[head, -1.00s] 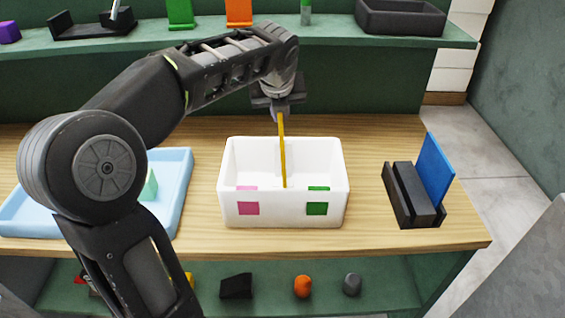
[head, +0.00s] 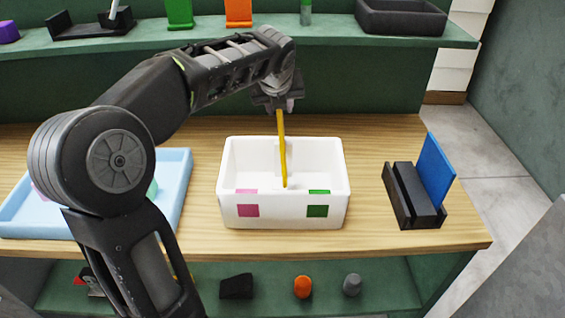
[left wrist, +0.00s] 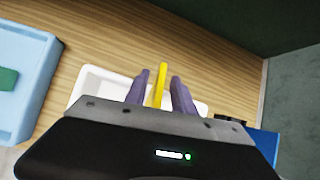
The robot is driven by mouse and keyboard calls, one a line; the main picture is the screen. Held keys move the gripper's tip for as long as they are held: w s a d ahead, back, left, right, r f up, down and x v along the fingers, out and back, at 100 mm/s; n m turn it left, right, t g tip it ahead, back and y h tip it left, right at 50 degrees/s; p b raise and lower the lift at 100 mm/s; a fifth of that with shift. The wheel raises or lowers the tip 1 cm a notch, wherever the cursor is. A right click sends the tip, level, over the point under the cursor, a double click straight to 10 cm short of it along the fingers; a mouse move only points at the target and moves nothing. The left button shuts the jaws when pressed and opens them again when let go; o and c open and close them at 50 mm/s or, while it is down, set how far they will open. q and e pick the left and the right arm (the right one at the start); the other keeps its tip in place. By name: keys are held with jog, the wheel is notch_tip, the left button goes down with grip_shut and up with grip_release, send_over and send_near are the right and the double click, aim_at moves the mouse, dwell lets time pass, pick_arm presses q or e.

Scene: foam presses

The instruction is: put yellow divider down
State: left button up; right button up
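The thin yellow divider (head: 283,150) stands nearly upright in the middle of the white box (head: 245,180), its lower end inside near the front wall. The box front has a pink square (head: 248,210) on the left and a green square (head: 317,211) on the right. My left gripper (head: 280,104) is over the divider's top edge. In the left wrist view the divider (left wrist: 160,85) shows between the two fingers of the gripper (left wrist: 161,84), with a gap on each side, so it looks open around it. My right gripper is not in view.
A light blue tray (head: 178,200) lies left of the box, partly behind my arm. A black slotted rack (head: 407,200) holding a blue panel (head: 436,170) stands at the right. Bare wood separates them from the box. A green shelf (head: 340,38) runs behind.

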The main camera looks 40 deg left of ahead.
aim_at(283, 142)
pick_arm(q)
jog(key=s+d+f+g, duration=0.1)
jog(key=s+d+f, duration=0.1)
jog(key=f, duration=0.4)
jog(key=s+d+f+m+g+h, duration=0.1)
jog(key=s+d+f+g, duration=0.1)
jog(key=f, duration=0.4)
jog(key=shift+s+d+f, duration=0.2)
jog(key=shift+s+d, duration=0.3)
jog(key=shift+s, duration=0.65)
jog(key=v, duration=1.1)
jog(key=shift+s+d+f, duration=0.1)
jog(key=shift+s+f, duration=0.05)
jog(key=shift+s, duration=0.05)
jog(key=shift+r, duration=0.55)
jog(key=shift+w, duration=0.15)
jog(key=o, duration=1.5)
jog(key=shift+r, duration=0.25)
jog(key=v, duration=0.8)
jog(key=shift+r, duration=0.3)
